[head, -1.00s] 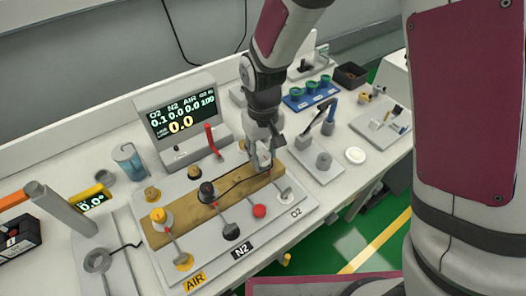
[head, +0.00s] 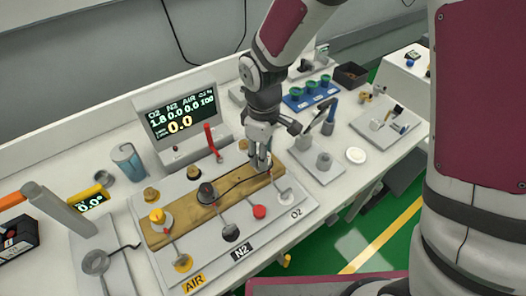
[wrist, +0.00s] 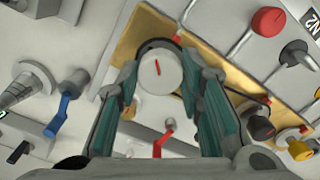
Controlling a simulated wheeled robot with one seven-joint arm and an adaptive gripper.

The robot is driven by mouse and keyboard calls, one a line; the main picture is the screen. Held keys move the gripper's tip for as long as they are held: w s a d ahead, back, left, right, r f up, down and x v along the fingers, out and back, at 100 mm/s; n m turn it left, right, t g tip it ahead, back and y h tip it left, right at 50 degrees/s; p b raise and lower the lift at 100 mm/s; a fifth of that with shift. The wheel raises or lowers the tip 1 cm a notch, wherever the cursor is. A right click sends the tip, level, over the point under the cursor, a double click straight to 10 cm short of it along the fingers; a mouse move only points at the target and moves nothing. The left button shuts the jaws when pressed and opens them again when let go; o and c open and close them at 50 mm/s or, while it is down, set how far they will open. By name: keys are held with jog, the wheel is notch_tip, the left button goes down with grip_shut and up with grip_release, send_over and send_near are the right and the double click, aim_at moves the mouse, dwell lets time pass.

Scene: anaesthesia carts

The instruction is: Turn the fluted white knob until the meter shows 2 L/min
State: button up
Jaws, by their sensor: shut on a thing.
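My gripper (head: 262,162) reaches down to the O2 end of the panel. In the wrist view its fingers are shut on the white knob (wrist: 157,82), one on each side. The knob's round face carries a red line, slightly tilted from upright. The fingers largely hide the knob in the head view. The meter (head: 181,118) stands behind the panel. Its small top digits read O2 1.8, N2 0.0, AIR 0.0 and 100, with a large yellow 0.0 below.
The black knob (head: 207,192) and yellow knob (head: 157,216) sit on the same wooden strip. A red lever (head: 213,142) stands up between panel and meter. Toggles line the panel's front.

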jog(key=shift+n, duration=0.4)
jog(key=o, duration=1.2)
jog(key=shift+c, duration=0.2)
jog(key=shift+r, duration=0.1)
notch_tip(320, 180, up, 12)
